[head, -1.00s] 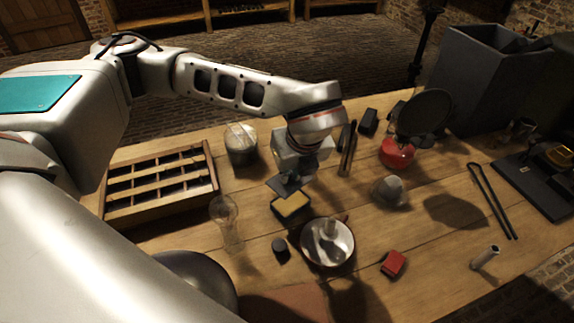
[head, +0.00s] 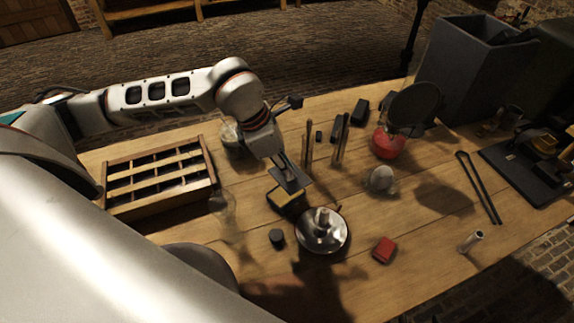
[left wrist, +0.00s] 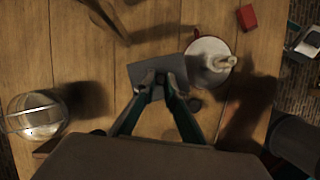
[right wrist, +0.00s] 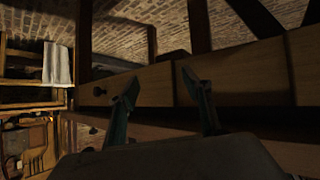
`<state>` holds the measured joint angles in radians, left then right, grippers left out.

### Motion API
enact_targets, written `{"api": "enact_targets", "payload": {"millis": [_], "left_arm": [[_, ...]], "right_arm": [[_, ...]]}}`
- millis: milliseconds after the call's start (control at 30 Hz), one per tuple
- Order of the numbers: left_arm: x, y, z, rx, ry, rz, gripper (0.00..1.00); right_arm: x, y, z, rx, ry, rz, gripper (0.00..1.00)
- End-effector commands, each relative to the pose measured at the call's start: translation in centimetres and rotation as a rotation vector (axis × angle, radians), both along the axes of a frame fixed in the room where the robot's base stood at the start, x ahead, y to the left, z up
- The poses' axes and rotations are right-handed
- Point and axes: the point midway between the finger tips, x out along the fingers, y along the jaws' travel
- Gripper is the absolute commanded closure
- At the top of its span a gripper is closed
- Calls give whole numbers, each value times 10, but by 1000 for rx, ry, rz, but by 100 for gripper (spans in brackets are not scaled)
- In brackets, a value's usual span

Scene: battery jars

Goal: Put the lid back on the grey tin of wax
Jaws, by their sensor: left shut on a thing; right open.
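My left gripper (head: 283,166) is shut on the lid (head: 291,180), a flat dark grey plate. It holds the lid tilted over the back right part of the grey tin of wax (head: 281,202). A strip of yellow wax shows below the lid in the head view; the rest is hidden. I cannot tell if lid and tin touch. In the left wrist view, the lid (left wrist: 138,74) sits between the fingertips (left wrist: 158,78) and the tin is hidden. My right gripper (right wrist: 160,84) is open and empty, away from the worktop, facing a wooden drawer front.
A metal dish (head: 322,244) stands close to the tin's front right. A small dark cylinder (head: 277,237) is in front, and a glass vessel (head: 222,206) is to the left. Upright dark rods (head: 308,146) stand behind. A red block (head: 384,249) lies right, with bare wood around it.

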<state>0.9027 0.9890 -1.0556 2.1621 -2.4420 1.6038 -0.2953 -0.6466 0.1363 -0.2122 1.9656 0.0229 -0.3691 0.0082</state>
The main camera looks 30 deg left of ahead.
Motion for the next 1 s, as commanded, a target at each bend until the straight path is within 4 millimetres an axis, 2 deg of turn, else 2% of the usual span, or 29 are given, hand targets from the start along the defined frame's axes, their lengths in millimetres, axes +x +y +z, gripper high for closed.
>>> {"api": "enact_targets", "payload": {"millis": [600,800,1000], "left_arm": [[7,10,0,-17,-3,-769,100],[7,12,0,-23,-5,-907,100],[6,13,-3,-26,-5,-945,100]], "right_arm": [[0,-1,16,-1,1,2,51],[-1,-1,17,-1,2,1,51],[-1,-1,16,-1,2,1,51]]}}
